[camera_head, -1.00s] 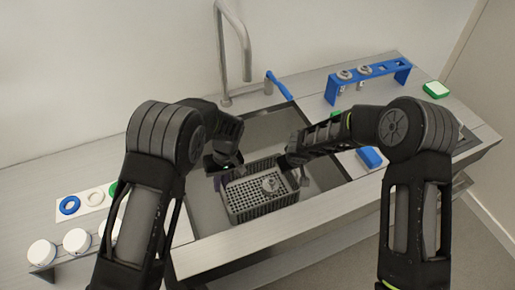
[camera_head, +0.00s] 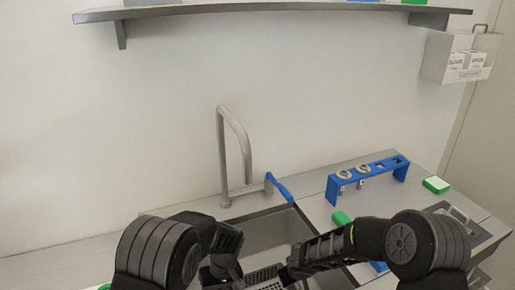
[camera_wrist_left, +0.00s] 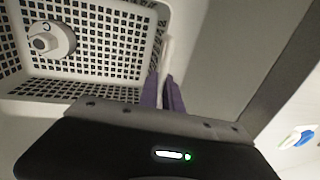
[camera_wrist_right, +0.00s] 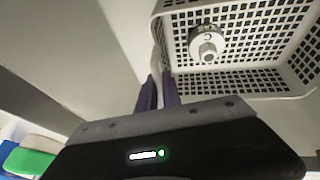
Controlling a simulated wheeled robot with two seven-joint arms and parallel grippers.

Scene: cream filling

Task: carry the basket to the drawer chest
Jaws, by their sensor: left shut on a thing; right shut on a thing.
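The grey mesh basket (camera_head: 266,276) is in the sink at the bottom of the head view, mostly cut off and partly behind my arms. My left gripper (camera_wrist_left: 166,92) is shut on the basket's rim at one side. My right gripper (camera_wrist_right: 159,90) is shut on the opposite rim. A round metal part with a threaded stub (camera_wrist_left: 50,40) lies on the mesh floor inside the basket; it also shows in the right wrist view (camera_wrist_right: 207,44). I cannot make out a drawer chest with certainty.
A tap (camera_head: 236,150) with a blue handle stands behind the sink (camera_head: 262,228). A blue rack (camera_head: 368,177) holding metal parts and a green-and-white block (camera_head: 436,185) are on the right counter. A wall shelf (camera_head: 280,9) and a wall-mounted box (camera_head: 458,58) are above.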

